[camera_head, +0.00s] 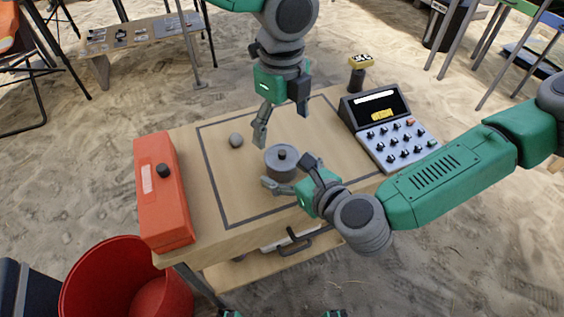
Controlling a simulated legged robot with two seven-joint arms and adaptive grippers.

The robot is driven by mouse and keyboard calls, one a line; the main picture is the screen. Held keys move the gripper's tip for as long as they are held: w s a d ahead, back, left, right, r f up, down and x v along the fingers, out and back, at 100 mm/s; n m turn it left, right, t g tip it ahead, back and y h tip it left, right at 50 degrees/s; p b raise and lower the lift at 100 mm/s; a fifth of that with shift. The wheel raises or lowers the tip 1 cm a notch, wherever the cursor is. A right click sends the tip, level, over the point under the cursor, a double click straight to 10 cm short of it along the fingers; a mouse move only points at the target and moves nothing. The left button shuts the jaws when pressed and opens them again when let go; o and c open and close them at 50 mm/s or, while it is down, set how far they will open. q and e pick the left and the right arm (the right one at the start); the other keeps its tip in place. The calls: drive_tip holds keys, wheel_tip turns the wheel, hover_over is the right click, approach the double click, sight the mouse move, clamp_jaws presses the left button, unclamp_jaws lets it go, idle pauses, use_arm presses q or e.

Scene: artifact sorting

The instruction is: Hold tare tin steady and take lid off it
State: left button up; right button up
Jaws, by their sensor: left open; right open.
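The tare tin (280,171) is a small grey round tin standing upright on the wooden table, inside the dark outlined square. Its grey lid (282,156), with a dark knob, sits on top. My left gripper (282,128) is open and points down above and behind the tin, apart from the lid as far as I can tell. My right gripper (287,174) is open at the tin's near right side. One finger reaches in front of the tin and the other is to its right. I cannot tell whether they touch it.
A grey stone (236,140) lies left of the tin. An orange case (162,195) lines the table's left edge. A red bucket (125,280) is at lower left.

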sight(283, 154)
drive_tip(key=shift+x, duration=1.55)
drive_tip(key=shift+d, duration=0.1)
drive_tip(key=c, duration=1.8)
use_arm(q)
drive_tip(key=shift+o, duration=0.8)
drive_tip(key=shift+d+r+m, duration=0.1)
drive_tip(key=shift+r+m, duration=0.5)
drive_tip(key=shift+m, duration=0.3)
drive_tip(key=f+m, duration=0.1)
drive_tip(key=f, duration=0.2)
drive_tip(key=f+m, duration=0.2)
drive_tip(key=f, duration=0.1)
drive_tip(key=f+m, duration=0.2)
drive_tip(key=f, duration=0.1)
drive_tip(key=shift+s, duration=0.3)
